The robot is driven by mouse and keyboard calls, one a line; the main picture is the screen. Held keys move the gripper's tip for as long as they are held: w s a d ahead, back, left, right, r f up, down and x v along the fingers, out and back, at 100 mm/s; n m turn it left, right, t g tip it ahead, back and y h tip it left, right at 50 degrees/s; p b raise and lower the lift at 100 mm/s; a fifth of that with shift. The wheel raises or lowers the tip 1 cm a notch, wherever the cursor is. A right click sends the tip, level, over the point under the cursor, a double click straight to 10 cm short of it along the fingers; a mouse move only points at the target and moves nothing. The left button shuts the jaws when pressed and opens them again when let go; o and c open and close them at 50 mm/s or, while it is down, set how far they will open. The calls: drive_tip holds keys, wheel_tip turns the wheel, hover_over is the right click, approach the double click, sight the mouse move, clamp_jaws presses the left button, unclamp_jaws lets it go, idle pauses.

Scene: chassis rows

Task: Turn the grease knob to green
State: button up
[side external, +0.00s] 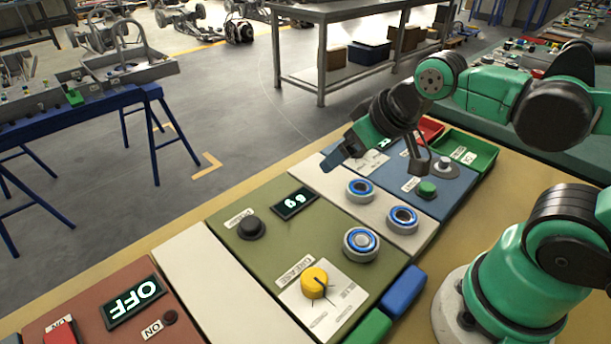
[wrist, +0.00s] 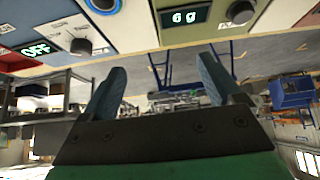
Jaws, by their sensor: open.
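The yellow grease knob (side external: 314,283) sits on a white plate (side external: 338,302) with dark marks, beside a GREASE label, on the olive-green panel (side external: 285,245). A dark pointer line shows on the knob; I cannot tell which mark is green. My gripper (side external: 338,156) is well away from the knob, above the far end of the panels. In the wrist view my gripper (wrist: 165,80) has two blue fingers spread apart with nothing between them. The grease knob is not visible in the wrist view.
A display reading 6g (side external: 294,203) and a black knob (side external: 251,228) share the olive panel. Several round bearings (side external: 361,243) stand near it. A blue panel (side external: 440,190) with a green button, red and green trays lie farther back. A red panel (side external: 95,310) is front left.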

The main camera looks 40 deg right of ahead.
drive_tip(key=s+a+f+n+g+y, duration=0.1)
drive_tip(key=s+a+f+n+g, duration=0.15)
drive_tip(key=a+n, duration=0.5)
drive_tip(key=n+g+h, duration=0.1)
drive_tip(key=n+g, duration=0.4)
drive_tip(key=n, duration=0.5)
hover_over(315, 277)
drive_tip(key=shift+f+t, duration=0.25)
drive_tip(key=shift+f, duration=0.65)
drive_tip(key=shift+f+n, duration=0.15)
drive_tip(key=shift+n, duration=0.2)
drive_tip(key=shift+f, duration=2.65)
clamp_jaws()
